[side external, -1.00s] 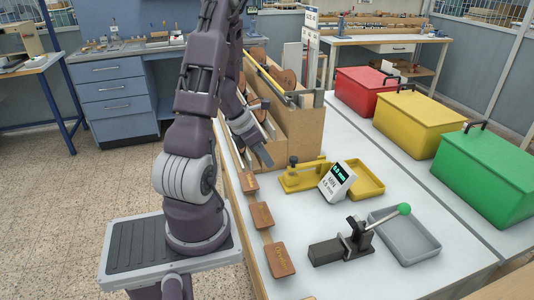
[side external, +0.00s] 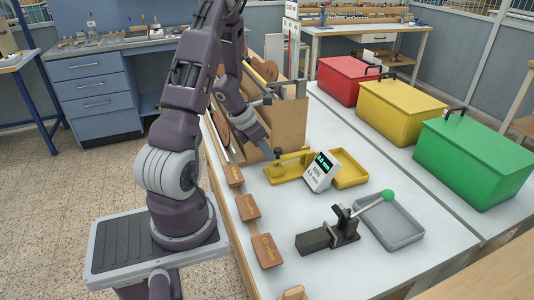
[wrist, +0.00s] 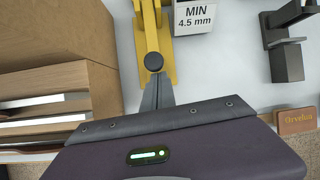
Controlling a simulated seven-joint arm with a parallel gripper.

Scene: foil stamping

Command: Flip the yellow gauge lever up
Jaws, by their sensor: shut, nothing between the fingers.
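The yellow gauge (side external: 283,174) stands on the white table, with a white display box (side external: 321,173) at its right reading "MIN 4.5 mm" in the wrist view. Its yellow lever (wrist: 150,28) lies low, roughly level along the base, and ends in a black knob (wrist: 153,62). The knob also shows in the side view (side external: 277,153). My gripper (wrist: 156,82) is shut and empty, its fingertips right at the knob on its near side. I cannot tell whether they touch it.
A wooden rack (side external: 285,125) stands close behind my gripper. A yellow tray (side external: 350,181) lies right of the gauge. A black clamp with a green-tipped handle (side external: 388,196) and a grey tray (side external: 402,238) are nearer the front. Wooden tags (side external: 248,207) line the left edge.

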